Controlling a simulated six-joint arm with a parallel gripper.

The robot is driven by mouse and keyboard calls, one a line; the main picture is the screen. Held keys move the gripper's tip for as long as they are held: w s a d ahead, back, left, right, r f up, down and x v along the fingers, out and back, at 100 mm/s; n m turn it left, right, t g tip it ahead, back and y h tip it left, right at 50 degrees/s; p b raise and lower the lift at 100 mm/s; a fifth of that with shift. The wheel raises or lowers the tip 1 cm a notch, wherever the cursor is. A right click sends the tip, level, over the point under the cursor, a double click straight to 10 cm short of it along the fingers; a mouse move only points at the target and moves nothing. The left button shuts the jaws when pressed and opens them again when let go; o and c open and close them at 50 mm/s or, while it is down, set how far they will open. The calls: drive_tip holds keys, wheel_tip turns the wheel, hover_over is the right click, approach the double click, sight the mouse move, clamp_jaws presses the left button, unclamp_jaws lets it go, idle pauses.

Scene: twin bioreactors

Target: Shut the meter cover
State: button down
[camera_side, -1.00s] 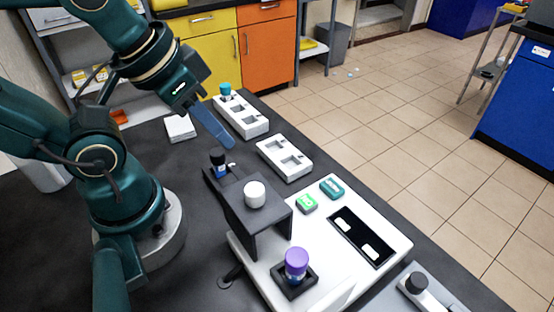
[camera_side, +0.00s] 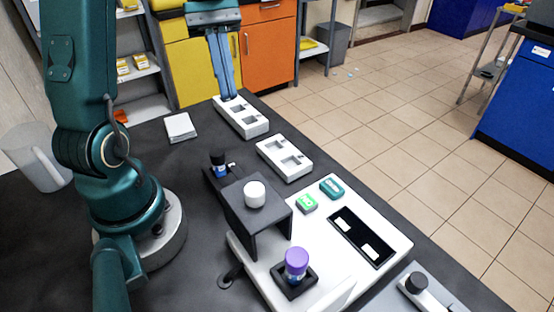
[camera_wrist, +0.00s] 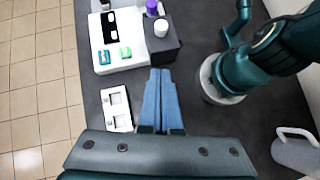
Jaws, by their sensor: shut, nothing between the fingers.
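The white instrument (camera_side: 395,238) stands on the dark bench with a black panel (camera_side: 360,236) holding two pale windows; it also shows in the wrist view (camera_wrist: 128,32). A pale slanted edge (camera_side: 338,296) shows at its front, cut by the picture's bottom; I cannot tell if this is the meter cover. My gripper (camera_side: 229,97) points down at the far white rack (camera_side: 247,122), well away from the instrument. Its long blue fingers (camera_wrist: 160,72) are together and empty. They hide part of the rack, and the teal-capped vial does not show.
A second white rack (camera_side: 285,160) stands nearer. A black stand (camera_side: 245,219) carries a white-capped item (camera_side: 255,194), with a black-capped vial (camera_side: 218,160) behind. A purple-capped vial (camera_side: 296,262) sits in a black holder. A grey device (camera_side: 418,283) is at lower right.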

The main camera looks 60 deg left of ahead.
sight(247, 178)
drive_tip(key=shift+n, duration=0.3)
drive_tip(key=x, duration=0.4)
drive_tip(key=d+r+x, duration=0.1)
drive_tip(key=x, duration=0.7)
drive_tip(key=shift+s+d, duration=0.35)
drive_tip(key=shift+d, duration=0.05)
drive_tip(key=d, duration=1.1)
drive_tip(key=shift+d, duration=0.2)
drive_tip(key=shift+a, duration=0.1)
